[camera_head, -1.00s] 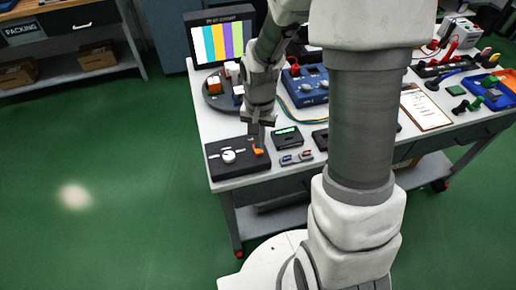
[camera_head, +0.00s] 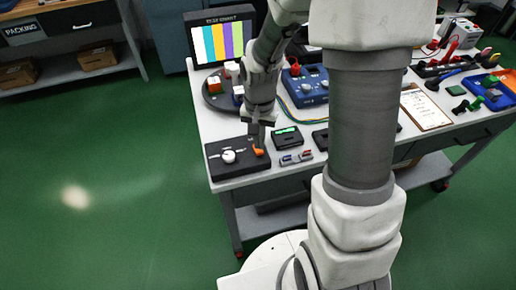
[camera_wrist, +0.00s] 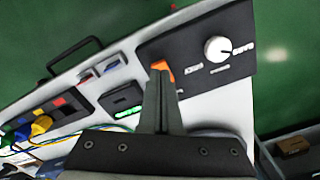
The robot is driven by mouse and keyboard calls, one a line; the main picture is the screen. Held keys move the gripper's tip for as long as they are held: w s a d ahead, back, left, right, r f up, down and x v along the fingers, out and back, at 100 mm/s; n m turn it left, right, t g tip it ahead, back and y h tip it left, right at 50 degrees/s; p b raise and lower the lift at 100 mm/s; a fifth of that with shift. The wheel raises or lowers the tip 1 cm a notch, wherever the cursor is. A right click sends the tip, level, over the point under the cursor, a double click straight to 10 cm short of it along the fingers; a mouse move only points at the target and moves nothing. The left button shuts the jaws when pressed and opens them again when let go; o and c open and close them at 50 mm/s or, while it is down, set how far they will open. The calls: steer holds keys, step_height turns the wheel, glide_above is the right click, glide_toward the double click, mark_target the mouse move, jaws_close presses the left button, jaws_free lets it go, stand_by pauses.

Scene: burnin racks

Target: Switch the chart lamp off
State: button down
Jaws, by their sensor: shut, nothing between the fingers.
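A black control panel (camera_head: 222,165) lies at the near left corner of the table. It carries a white round knob (camera_head: 228,156) and an orange lever (camera_head: 258,152); the wrist view shows the knob (camera_wrist: 217,50) and the lever (camera_wrist: 163,69) too. My gripper (camera_head: 257,143) is shut and empty, pointing down at the lever. In the wrist view its fingertips (camera_wrist: 161,80) are right against or just over the lever and partly hide it; I cannot tell whether they touch. A screen (camera_head: 220,40) at the back left shows lit colour bars.
A small black box with a green display (camera_head: 287,137) stands right of the panel, near a small rack with red and blue parts (camera_head: 296,158). A dark round tray (camera_head: 213,98) with small blocks and a blue device (camera_head: 306,86) stand behind. A clipboard (camera_head: 424,108) lies further right.

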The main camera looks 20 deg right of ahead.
steer(key=shift+f+b, duration=0.8)
steer(key=shift+f, duration=0.2)
stand_by(0.3)
steer(key=shift+r+p, duration=2.8)
steer(key=shift+r, duration=0.8)
steer(key=shift+f, duration=0.1)
